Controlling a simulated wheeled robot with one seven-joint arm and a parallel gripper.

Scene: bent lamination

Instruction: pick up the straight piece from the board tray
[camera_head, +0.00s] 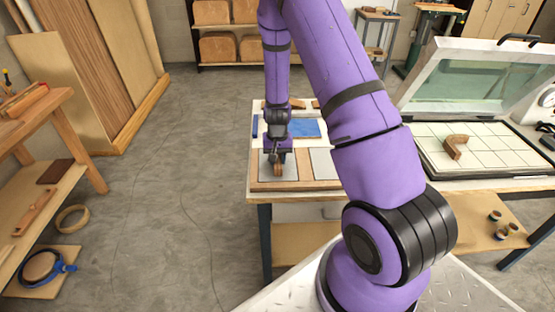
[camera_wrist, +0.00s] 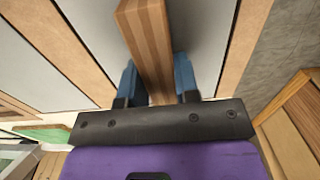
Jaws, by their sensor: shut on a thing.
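The straight piece (camera_wrist: 146,32) is a striped brown wooden bar that runs up the wrist view between the blue fingers of my gripper (camera_wrist: 156,76). My gripper is shut on it. In the head view my gripper (camera_head: 278,158) is low over the near left part of the board tray (camera_head: 262,186), and only a small brown end of the straight piece (camera_head: 278,170) shows below the fingers. The tray has a wooden rim and pale grey panels, also seen in the wrist view (camera_wrist: 75,45). I cannot tell whether the piece still touches the tray.
A bent wooden piece (camera_head: 455,147) lies on the white gridded bed of an open press (camera_head: 480,165) at the right. A blue sheet (camera_head: 306,128) lies behind my gripper on the table. A wooden shelf (camera_head: 40,190) stands at the left. The floor between is clear.

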